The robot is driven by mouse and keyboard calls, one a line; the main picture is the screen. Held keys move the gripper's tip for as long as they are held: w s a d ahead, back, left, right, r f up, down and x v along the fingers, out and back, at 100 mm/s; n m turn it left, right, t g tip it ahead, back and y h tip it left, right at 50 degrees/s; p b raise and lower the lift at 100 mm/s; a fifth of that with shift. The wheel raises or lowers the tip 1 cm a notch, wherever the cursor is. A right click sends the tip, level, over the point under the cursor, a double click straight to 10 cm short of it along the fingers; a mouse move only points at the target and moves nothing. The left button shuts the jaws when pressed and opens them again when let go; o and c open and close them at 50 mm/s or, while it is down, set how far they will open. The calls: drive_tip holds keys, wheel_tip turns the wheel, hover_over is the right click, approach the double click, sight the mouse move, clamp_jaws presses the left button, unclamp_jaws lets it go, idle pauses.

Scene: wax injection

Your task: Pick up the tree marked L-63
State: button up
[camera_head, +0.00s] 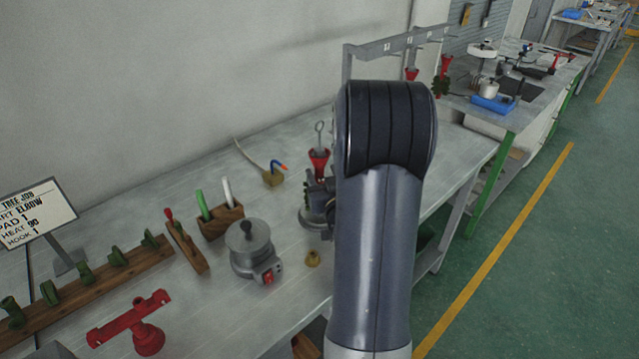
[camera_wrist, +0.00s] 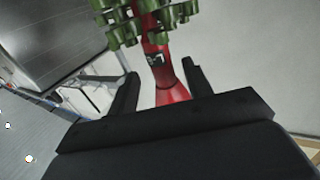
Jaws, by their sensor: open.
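In the wrist view a tree with a red stem (camera_wrist: 165,72) and green wax parts (camera_wrist: 122,27) is just beyond my gripper (camera_wrist: 160,88). The two black fingers are apart, one on each side of the red flared end, and I cannot tell whether they touch it. A small dark tag with pale marks sits on the stem, too small to read surely as L-63. In the head view my arm hides my gripper.
A red cone with a hook (camera_head: 318,160) stands partly behind my arm. A round metal pot (camera_head: 250,246), a pen block (camera_head: 220,220), a red fixture (camera_head: 132,318) and a wooden rail with green pieces (camera_head: 90,284) occupy the bench (camera_head: 205,310). A sign (camera_head: 36,213) stands left.

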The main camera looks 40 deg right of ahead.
drive_tip(key=p+x, duration=0.1)
drive_tip(key=x, duration=0.3)
drive_tip(key=shift+w+a, duration=0.1)
drive_tip(key=shift+w, duration=0.1)
clamp_jaws()
idle(0.3)
